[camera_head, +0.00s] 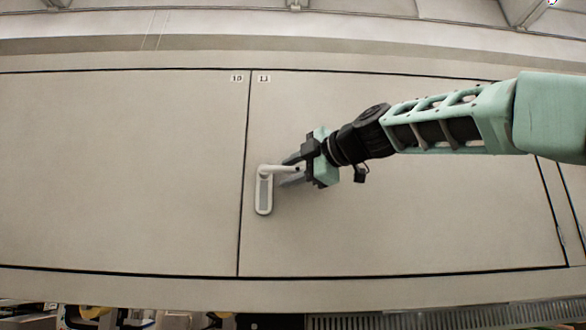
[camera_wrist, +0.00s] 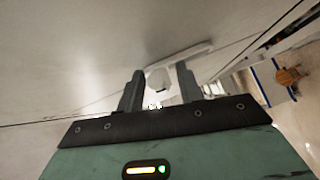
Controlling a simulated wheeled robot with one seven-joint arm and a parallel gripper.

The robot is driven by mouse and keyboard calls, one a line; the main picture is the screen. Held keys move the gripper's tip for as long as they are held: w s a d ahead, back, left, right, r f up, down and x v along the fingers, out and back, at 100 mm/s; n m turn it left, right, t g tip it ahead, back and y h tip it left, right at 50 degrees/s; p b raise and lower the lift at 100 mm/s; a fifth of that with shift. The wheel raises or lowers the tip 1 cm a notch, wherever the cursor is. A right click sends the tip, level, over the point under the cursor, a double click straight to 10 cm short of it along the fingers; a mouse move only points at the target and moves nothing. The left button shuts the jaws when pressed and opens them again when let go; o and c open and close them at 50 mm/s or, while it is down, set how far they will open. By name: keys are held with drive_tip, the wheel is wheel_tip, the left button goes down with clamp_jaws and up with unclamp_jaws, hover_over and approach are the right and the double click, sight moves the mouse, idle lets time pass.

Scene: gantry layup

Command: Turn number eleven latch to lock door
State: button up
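The number eleven latch (camera_head: 264,193) is a pale handle on a long upright backplate, near the left edge of door eleven (camera_head: 400,220). Its lever points right, roughly level. The label "11" (camera_head: 264,79) is at the door's top left corner. My gripper (camera_head: 291,170) comes from the right and is at the lever's free end, with one finger above and one below it. In the wrist view the fingers (camera_wrist: 158,88) are apart, with the latch (camera_wrist: 185,57) showing between and beyond them. I cannot tell whether either finger touches the lever.
Door ten (camera_head: 120,170), with its label "10" (camera_head: 237,78), lies left of a narrow dark seam and looks flush with door eleven. A grated strip (camera_head: 440,317) runs below the panels. The door face around the latch is clear.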

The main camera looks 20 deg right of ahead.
clamp_jaws()
drive_tip(key=shift+f+b, duration=0.15)
drive_tip(key=shift+b, duration=0.2)
